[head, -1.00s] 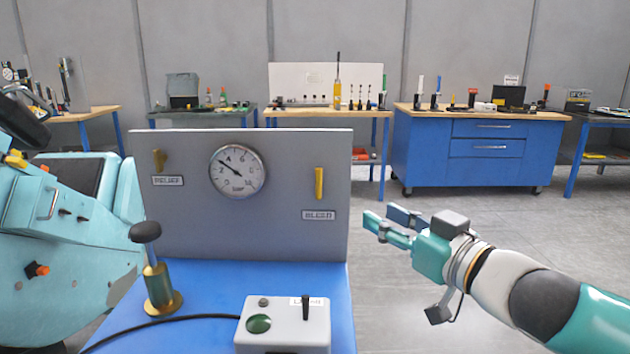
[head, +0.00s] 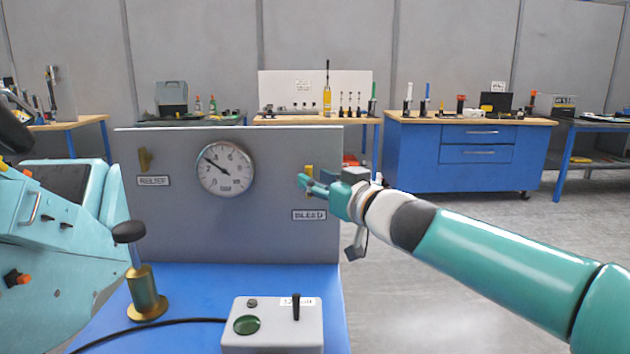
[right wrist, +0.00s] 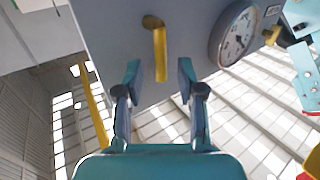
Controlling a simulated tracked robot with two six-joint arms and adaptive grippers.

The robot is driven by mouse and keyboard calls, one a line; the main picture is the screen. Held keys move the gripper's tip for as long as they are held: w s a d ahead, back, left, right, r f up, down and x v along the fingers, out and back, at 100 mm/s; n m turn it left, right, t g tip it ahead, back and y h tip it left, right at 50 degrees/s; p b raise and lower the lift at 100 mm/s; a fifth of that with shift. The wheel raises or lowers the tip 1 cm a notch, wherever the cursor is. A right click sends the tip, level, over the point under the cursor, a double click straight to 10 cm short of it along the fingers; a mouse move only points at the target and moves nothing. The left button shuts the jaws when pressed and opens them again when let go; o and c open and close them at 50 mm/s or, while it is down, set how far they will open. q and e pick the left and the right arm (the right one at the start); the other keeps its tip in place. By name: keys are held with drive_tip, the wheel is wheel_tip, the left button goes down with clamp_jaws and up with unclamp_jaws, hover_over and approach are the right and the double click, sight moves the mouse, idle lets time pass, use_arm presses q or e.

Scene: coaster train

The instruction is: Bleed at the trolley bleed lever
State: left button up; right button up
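The yellow bleed lever (head: 309,176) hangs on the grey trolley panel (head: 270,225), above the BLEED label (head: 309,215). My right gripper (head: 303,184) is in front of the lever and partly covers it in the head view. In the right wrist view the bleed lever (right wrist: 160,52) lies ahead of and between the two fingertips (right wrist: 158,80). The fingers are apart with nothing between their pads that I can make out. The round gauge (head: 225,169) has a dark needle pointing to the upper left. My left gripper is not in view.
A second yellow lever (head: 145,160) sits above the RELIEF label at the panel's left. On the blue trolley top (head: 195,285) stand a brass post with a black knob (head: 147,290) and a grey box with a black switch (head: 272,325). A teal machine (head: 60,230) stands at left.

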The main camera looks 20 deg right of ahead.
drive_tip(key=shift+w+a, duration=0.15)
drive_tip(key=shift+w, duration=0.45)
clamp_jaws()
